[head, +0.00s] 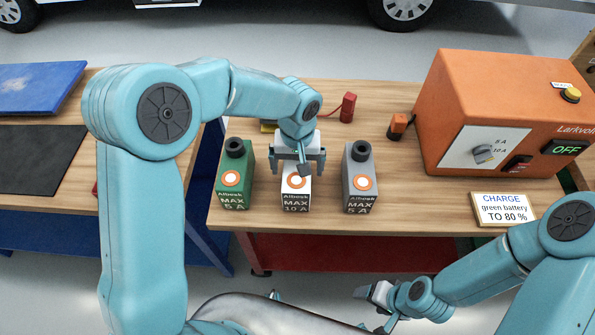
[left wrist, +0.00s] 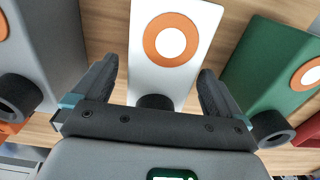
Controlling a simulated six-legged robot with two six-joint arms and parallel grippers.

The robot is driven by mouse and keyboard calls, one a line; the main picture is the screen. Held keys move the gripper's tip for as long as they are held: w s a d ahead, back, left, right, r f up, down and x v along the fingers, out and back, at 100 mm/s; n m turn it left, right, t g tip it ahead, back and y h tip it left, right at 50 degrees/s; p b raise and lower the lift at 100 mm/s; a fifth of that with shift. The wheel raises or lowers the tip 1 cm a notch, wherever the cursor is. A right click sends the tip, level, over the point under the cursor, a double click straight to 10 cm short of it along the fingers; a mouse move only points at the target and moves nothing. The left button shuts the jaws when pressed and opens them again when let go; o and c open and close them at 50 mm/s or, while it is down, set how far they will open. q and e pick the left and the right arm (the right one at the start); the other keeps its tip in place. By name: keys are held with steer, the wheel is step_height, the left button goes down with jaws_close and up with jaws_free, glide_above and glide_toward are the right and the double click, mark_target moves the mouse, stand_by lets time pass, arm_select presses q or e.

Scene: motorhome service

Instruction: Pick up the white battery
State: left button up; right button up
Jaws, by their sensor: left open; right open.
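The white battery (head: 296,198) stands upright on the wooden workbench between a green and a grey battery. Its label reads "MAX 10 A", and it has an orange ring with a white centre. My left gripper (head: 298,168) is open above it. In the left wrist view the white battery (left wrist: 172,50) lies between the open fingers of the left gripper (left wrist: 158,85), with a gap on each side. Its black top knob is partly hidden by the gripper body. My right gripper (head: 378,298) is low in front of the bench, away from the batteries, and empty.
The green battery (head: 233,180) stands close on the left and the grey battery (head: 360,180) on the right. An orange charger (head: 500,110) showing "OFF" and a sign (head: 503,209) stand further right.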

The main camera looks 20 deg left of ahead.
arm_select(q)
steer(key=shift+a+f, duration=0.1)
steer(key=shift+f, duration=0.85)
steer(key=shift+c, duration=1.2)
steer(key=c, duration=1.5)
steer(key=shift+w+r, duration=0.1)
steer(key=shift+w, duration=0.05)
jaws_close()
steer(key=shift+r, duration=0.1)
step_height(320, 180, up, 20)
